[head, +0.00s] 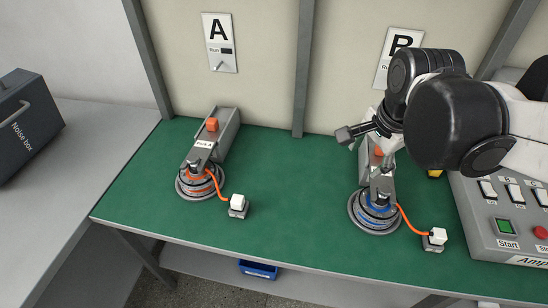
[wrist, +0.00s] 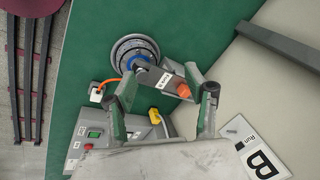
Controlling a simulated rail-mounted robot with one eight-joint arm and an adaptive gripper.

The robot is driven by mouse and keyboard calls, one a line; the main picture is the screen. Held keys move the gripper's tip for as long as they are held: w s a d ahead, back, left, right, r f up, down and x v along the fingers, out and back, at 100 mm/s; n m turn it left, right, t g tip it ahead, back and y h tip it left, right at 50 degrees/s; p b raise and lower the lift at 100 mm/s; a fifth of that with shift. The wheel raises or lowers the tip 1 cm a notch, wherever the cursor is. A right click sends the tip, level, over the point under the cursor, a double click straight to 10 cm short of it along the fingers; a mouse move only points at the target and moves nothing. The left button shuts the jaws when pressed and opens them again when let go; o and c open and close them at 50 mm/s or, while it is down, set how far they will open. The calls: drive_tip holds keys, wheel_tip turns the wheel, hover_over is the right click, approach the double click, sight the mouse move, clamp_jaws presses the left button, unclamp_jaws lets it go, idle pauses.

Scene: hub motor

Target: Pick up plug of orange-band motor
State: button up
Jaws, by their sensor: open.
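The orange-band motor (head: 200,182) sits in fork A (head: 225,145) at the left of the green table in the head view. Its white plug (head: 238,202) stands on a small grey holder to the right, joined by an orange cable. The blue-band motor (head: 374,213) is at the right, with its own white plug (head: 438,236); both also show in the wrist view, the motor (wrist: 135,52) and the plug (wrist: 96,97). My gripper (wrist: 160,88) is open and empty above fork B, well right of the orange-band motor's plug. The orange-band motor is outside the wrist view.
The control box (head: 505,220) with switches and buttons stands at the right. A dark noise box (head: 25,120) is on the grey side table. Posts and panels labelled A and B back the table. The green surface between both motors is clear.

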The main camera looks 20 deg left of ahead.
drive_tip(key=w+a+f+m+g, duration=0.1)
drive_tip(key=a+f+m, duration=0.25)
drive_tip(key=a, duration=0.45)
drive_tip(key=w+a+f+m+g, duration=0.1)
drive_tip(key=a+f+m+g, duration=0.1)
drive_tip(key=a+f, duration=0.5)
drive_tip(key=m+h+p, duration=0.1)
drive_tip(key=m+p, duration=0.1)
drive_tip(key=m, duration=0.1)
hover_over(237, 199)
drive_tip(key=s, duration=0.1)
drive_tip(key=f+b, duration=0.1)
drive_tip(key=f, duration=0.1)
drive_tip(key=f+b, duration=0.2)
drive_tip(key=f, duration=0.1)
drive_tip(key=f+b, duration=0.1)
drive_tip(key=f, duration=0.1)
drive_tip(key=shift+a+f, duration=0.35)
drive_tip(key=shift+w+d+f+b, duration=0.15)
drive_tip(key=shift+f+b, duration=0.3)
drive_tip(key=shift+f, duration=0.4)
drive_tip(key=shift+w+d+f+b, duration=0.15)
drive_tip(key=shift+f+b, duration=0.25)
drive_tip(key=shift+f, duration=0.5)
drive_tip(key=shift+w+f+b, duration=0.2)
drive_tip(key=shift+f+b, duration=0.25)
drive_tip(key=shift+f, duration=0.4)
drive_tip(key=shift+c, duration=0.2)
clamp_jaws()
drive_tip(key=shift+r, duration=0.1)
